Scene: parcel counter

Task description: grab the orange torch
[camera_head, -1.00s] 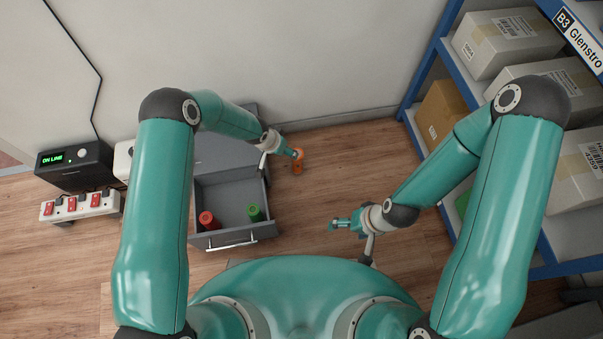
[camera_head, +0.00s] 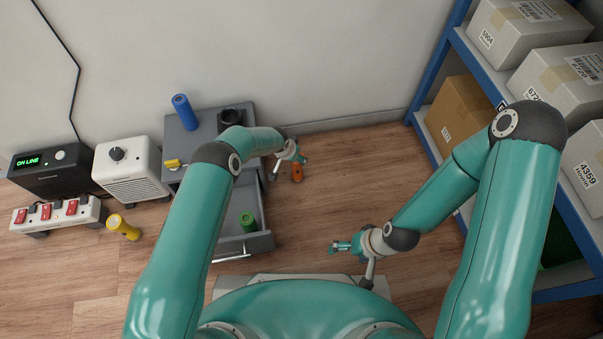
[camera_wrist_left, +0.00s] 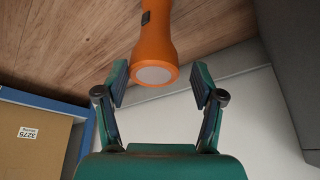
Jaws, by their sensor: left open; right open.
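In the left wrist view the torch's pale lens end (camera_wrist_left: 155,74) lies between the two open fingers (camera_wrist_left: 160,85), with room on both sides. The fingers do not appear to grip it. My right gripper (camera_head: 345,247) is open and empty over the floor at lower right of the torch.
The grey cabinet (camera_head: 190,135) has an open drawer holding a green cylinder (camera_head: 248,222). A yellow torch (camera_head: 124,227) is on the floor at left. A blue shelf (camera_head: 425,70) with boxes is at right. Floor between is clear.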

